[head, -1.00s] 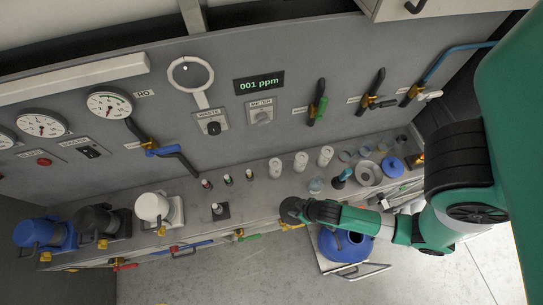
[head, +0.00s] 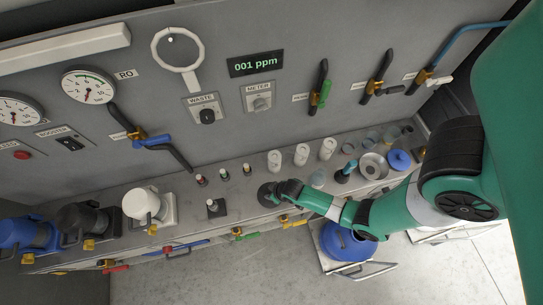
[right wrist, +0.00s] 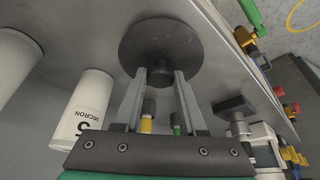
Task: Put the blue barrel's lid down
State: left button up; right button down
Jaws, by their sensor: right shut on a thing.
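My right gripper (head: 282,190) is shut on a dark grey round lid (head: 266,195). In the right wrist view both fingers (right wrist: 160,78) close on the middle of the lid (right wrist: 160,46), whose flat disc spreads beyond the fingertips. The lid is over the front part of the grey bench top (head: 238,186), left of my arm. I cannot tell whether it touches the bench. The blue barrel (head: 343,245) stands on a low cart in front of the bench, partly behind my right arm, with its top opening uncovered in part. My left gripper is not in view.
White cartridges (head: 301,155) stand behind the lid, and a small black stand (head: 213,208) is to its left. Small bottles (head: 224,174) are further back. Valves (head: 285,219) line the bench front.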

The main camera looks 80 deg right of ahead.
jog(key=shift+r, duration=0.1)
jog(key=shift+f, duration=0.2)
jog(key=shift+c, duration=2.4)
grip_release()
jog(key=shift+r, duration=0.1)
jog(key=shift+r, duration=0.25)
jog(key=p+v, duration=0.8)
jog(key=v, duration=0.3)
jog(key=shift+r, duration=0.3)
